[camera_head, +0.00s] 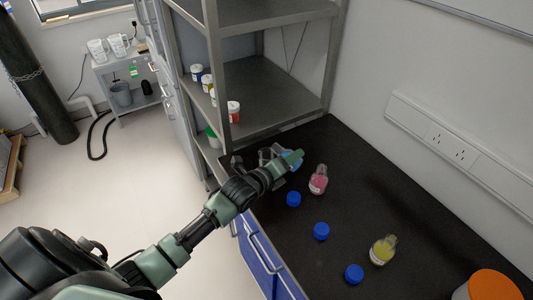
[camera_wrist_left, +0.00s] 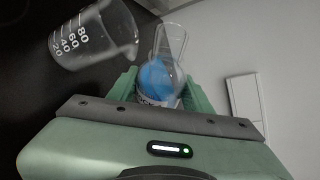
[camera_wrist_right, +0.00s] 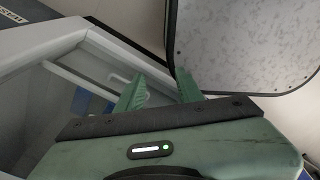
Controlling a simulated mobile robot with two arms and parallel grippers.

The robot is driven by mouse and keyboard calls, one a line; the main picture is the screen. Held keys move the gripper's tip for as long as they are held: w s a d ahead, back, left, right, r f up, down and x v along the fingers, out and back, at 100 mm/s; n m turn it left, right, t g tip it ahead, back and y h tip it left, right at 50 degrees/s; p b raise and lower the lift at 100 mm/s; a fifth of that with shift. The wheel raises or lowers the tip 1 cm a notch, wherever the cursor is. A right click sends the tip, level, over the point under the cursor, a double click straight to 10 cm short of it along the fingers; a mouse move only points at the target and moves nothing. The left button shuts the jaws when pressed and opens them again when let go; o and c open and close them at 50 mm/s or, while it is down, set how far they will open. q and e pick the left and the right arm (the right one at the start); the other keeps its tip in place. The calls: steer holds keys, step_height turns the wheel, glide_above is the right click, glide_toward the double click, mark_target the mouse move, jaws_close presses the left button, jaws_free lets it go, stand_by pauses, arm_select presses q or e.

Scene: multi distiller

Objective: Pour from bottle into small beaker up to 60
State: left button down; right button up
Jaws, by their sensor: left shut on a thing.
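My left gripper (camera_wrist_left: 158,90) is shut on a clear glass bottle (camera_wrist_left: 171,42) with blue liquid in it. In the head view this gripper (camera_head: 286,162) is over the far end of the black bench, and the blue of the bottle (camera_head: 292,158) shows between its fingers. A clear small beaker (camera_wrist_left: 95,35) with white marks, 20 to 80, is beside the bottle in the left wrist view, apart from it. I see no liquid in the beaker. The bottle's exact tilt is hard to tell. My right gripper (camera_wrist_right: 158,92) is open and empty.
A pink-filled bottle (camera_head: 318,180) and a yellow-filled bottle (camera_head: 382,250) stand on the bench (camera_head: 350,220). Blue caps (camera_head: 321,231) lie near them. An orange-lidded container (camera_head: 490,285) is at lower right. A metal shelf (camera_head: 270,90) with small jars rises behind the gripper.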

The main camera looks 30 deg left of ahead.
mark_target(290, 152)
arm_select(q)
steer(key=shift+d+r+n+t+h+b, duration=0.15)
steer(key=shift+r+n+h+b, duration=0.15)
steer(key=shift+r+n+b, duration=0.25)
steer(key=shift+d+r+n+t+h+b, duration=0.15)
steer(key=shift+r+n+h+b, duration=0.2)
steer(key=shift+n+b, duration=0.25)
stand_by(3.1)
steer(key=shift+a+r+n+t+h+b, duration=0.2)
steer(key=shift+r+n+b, duration=0.2)
steer(key=shift+n+b, duration=0.1)
steer(key=shift+a+r+n+t+h+b, duration=0.15)
steer(key=shift+r+n+t+b, duration=0.05)
steer(key=shift+r+n+b, duration=0.25)
stand_by(2.8)
